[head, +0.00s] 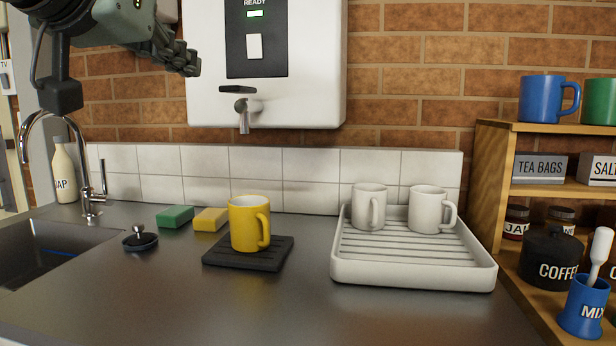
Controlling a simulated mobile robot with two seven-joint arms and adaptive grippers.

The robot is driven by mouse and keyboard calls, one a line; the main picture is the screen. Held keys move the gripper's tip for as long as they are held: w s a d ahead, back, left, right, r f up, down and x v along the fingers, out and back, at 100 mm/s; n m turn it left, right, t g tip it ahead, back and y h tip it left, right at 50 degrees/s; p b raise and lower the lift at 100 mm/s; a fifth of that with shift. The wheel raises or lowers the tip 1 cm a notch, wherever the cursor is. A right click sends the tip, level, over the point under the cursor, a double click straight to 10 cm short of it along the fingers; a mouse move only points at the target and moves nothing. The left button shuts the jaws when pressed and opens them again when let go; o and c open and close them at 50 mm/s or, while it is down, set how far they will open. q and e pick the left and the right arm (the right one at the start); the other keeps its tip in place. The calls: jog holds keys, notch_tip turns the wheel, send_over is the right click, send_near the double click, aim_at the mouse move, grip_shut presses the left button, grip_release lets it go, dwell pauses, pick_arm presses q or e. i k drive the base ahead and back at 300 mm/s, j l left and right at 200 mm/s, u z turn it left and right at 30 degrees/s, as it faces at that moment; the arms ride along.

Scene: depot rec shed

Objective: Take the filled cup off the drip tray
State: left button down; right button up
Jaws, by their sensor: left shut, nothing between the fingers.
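A yellow cup (246,222) stands upright on a dark drip tray (223,255) on the counter, below the spout of the white wall boiler. Its handle faces right and towards me. Its inside is barely visible, so I cannot tell how full it is. My left gripper (192,64) comes in at the top left, beside the boiler's left side. It is shut and empty, well above the cup and to its left. My right gripper is not in view.
The boiler (310,60) has a lever and spout (243,110). Green (174,216) and yellow (210,219) sponges and a sink plug (140,238) lie left of the cup. A white rack (415,275) with two mugs stands right. The front counter is clear.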

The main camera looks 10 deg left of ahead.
aim_at(249, 214)
jog(key=k, duration=1)
